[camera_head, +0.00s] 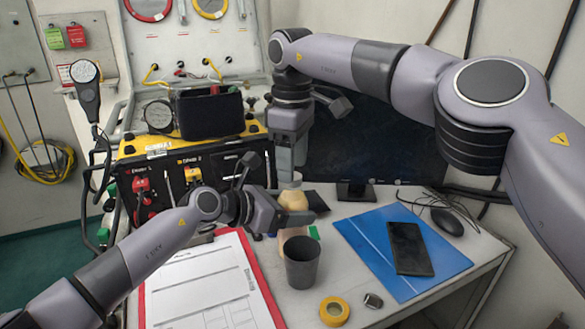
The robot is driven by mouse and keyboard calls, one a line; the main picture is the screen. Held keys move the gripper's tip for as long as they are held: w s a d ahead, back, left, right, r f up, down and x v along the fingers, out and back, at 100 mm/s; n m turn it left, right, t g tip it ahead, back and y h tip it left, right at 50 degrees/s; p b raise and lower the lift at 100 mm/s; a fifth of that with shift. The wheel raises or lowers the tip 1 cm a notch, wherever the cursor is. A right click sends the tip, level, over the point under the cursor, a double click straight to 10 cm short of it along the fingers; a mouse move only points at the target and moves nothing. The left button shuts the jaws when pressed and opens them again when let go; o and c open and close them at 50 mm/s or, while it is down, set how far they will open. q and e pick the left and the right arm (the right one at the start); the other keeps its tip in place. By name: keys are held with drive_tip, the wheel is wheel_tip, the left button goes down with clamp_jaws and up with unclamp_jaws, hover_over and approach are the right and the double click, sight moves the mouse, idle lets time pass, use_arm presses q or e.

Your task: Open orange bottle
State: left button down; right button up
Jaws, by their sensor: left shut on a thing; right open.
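The orange bottle (294,202) looks pale orange-beige and stands upright on the table behind a dark cup. My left gripper (292,214) comes in from the left and is shut on the bottle's body. My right gripper (289,177) points down from above at the bottle's top, open, with its fingers around or just above a pale cap-like piece (291,181). The fingers hide part of the top, so I cannot tell whether the cap is seated or whether they touch it.
The dark grey cup (302,265) stands just in front of the bottle. A red clipboard (262,275), yellow tape roll (334,311) and blue folder (368,250) with a black phone (409,248) lie around it. A monitor (365,145) and air panel (130,165) stand behind.

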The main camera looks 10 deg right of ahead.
drive_tip(key=shift+f, duration=1.05)
